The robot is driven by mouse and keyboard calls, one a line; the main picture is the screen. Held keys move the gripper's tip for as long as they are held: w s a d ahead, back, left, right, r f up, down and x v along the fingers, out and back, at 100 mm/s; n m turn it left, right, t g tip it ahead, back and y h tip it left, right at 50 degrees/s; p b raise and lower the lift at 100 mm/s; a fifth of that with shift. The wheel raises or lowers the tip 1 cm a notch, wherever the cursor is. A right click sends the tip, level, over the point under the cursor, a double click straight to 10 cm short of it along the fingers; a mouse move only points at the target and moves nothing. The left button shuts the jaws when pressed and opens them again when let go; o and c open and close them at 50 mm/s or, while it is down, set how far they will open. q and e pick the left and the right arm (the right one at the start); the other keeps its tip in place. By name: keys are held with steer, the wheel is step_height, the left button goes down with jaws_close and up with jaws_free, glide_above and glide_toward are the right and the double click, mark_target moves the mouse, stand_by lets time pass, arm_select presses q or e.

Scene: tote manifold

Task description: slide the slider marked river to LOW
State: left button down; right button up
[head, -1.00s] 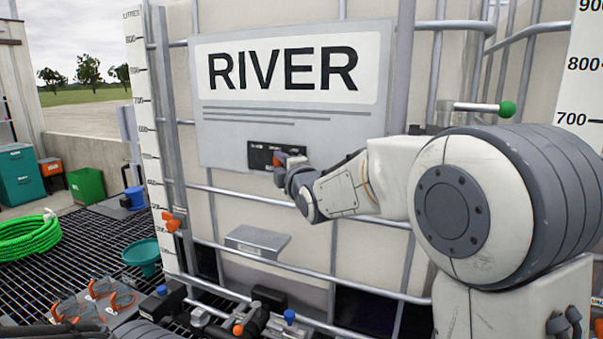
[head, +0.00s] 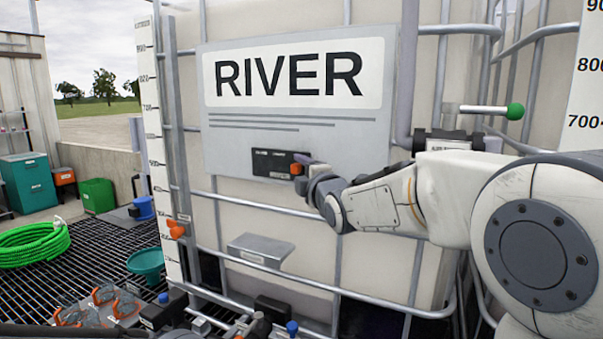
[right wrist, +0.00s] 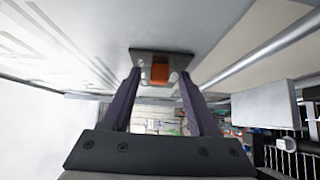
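The slider is a small black plate (head: 270,162) on the lower part of the grey RIVER sign (head: 290,130). Its orange knob (head: 297,169) sits near the plate's right end; the plate's small lettering is too small to read. My right gripper (head: 308,168) is at the knob, coming from the right. In the right wrist view, the orange knob (right wrist: 160,72) lies between the tips of the two dark fingers, with a gap on each side. The right gripper (right wrist: 159,76) is open there. My left gripper is not in view.
Metal cage bars (head: 300,214) run across the white tote around the sign. A grey bracket (head: 258,249) juts out below it. A green-knobbed handle (head: 515,111) sticks out at the upper right. Pipe fittings lie low in front.

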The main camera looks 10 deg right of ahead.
steer(key=shift+s+d+b, duration=0.1)
steer(key=shift+s+b, duration=0.3)
steer(key=shift+s, duration=0.2)
steer(key=b+v, duration=0.3)
steer(key=v, duration=0.6)
steer(key=shift+s, duration=0.15)
